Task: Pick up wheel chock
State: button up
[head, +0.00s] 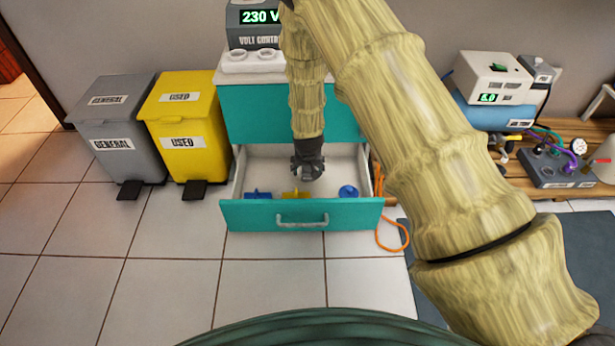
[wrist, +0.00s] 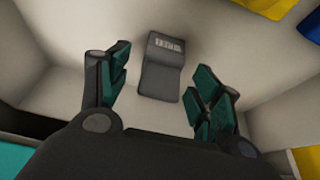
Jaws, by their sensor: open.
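The wheel chock (wrist: 162,68) looks like a dark grey wedge-shaped block with a small pale label on top. In the wrist view it lies on the pale floor of the open drawer, between and beyond my fingers. My gripper (head: 307,172) points down into the drawer (head: 250,215) in the head view. Its green-padded fingers are open on either side of the chock in the wrist view, and nothing is held. In the head view I cannot make out the chock; my gripper seems to cover it.
The drawer also holds a blue item (head: 257,194), a yellow item (head: 295,193) and a round blue item (head: 348,191). Drawer walls stand close around my gripper. An orange cord (head: 392,235) hangs at the right. Grey (head: 112,125) and yellow (head: 180,115) bins stand left.

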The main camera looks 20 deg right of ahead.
jog(key=shift+w+f, duration=0.2)
jog(key=shift+f, duration=0.3)
jog(key=c, duration=1.2)
jog(key=shift+r, duration=0.2)
jog(key=shift+r+p, duration=0.45)
jog(key=shift+p, duration=0.2)
jog(key=shift+s+r+p, duration=0.25)
jog(key=shift+s+p, duration=0.05)
jog(key=shift+p, duration=0.15)
jog(key=s+p, duration=0.1)
jog(key=s+a+p, duration=0.1)
jog(key=s+p, duration=0.1)
jog(key=shift+s+r, duration=0.2)
jog(key=shift+s, duration=0.05)
notch_tip(320, 180, up, 13)
jog(key=p, duration=0.5)
jog(key=shift+p, duration=0.35)
